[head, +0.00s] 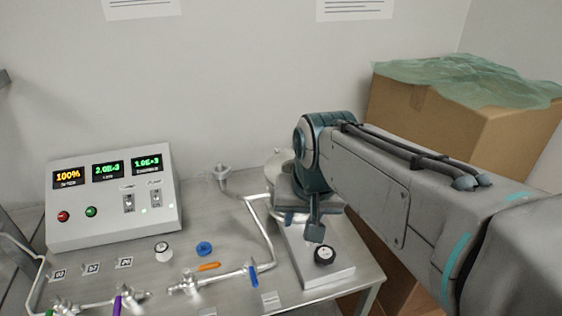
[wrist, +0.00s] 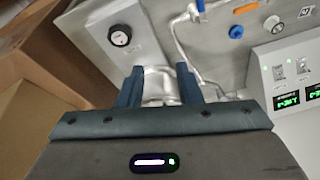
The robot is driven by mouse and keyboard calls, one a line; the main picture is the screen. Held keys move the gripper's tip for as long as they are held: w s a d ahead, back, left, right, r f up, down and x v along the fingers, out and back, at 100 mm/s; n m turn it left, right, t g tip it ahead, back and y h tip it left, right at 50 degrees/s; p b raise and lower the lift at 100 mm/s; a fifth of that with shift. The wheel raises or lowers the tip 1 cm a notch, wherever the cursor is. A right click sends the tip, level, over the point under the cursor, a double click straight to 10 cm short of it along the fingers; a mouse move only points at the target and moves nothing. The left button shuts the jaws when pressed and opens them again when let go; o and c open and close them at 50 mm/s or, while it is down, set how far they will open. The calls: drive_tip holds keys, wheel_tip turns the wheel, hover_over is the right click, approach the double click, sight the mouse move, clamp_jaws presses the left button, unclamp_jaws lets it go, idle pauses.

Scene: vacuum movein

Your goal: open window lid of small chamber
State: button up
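A pale, round metal part (head: 279,165), apparently the small chamber, is mostly hidden behind my arm on the bench in the head view. In the wrist view a shiny metal piece (wrist: 162,84) shows between my fingers; whether it is the window lid or the chamber body I cannot tell. My gripper (wrist: 159,78) is pointed down over it, its two dark teal fingers apart on either side. I see no clear contact. In the head view my gripper (head: 314,230) is partly hidden by my own wrist.
A control box (head: 112,197) with lit displays stands at the left. Pipes (head: 262,235) and valves run along the bench front. A cardboard box (head: 455,120) stands at the right.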

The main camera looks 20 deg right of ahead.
drive_tip(key=w+d+r+m+g+b, duration=0.1)
drive_tip(key=w+d+r+m+b, duration=0.25)
drive_tip(key=w+m, duration=0.45)
drive_tip(key=w+d+r+m+b, duration=0.3)
drive_tip(key=w+d+r+m, duration=0.15)
drive_tip(key=w+m, duration=0.35)
drive_tip(key=shift+n, duration=0.6)
drive_tip(key=x, duration=0.8)
drive_tip(key=w+x, duration=0.1)
drive_tip(key=x, duration=0.4)
clamp_jaws()
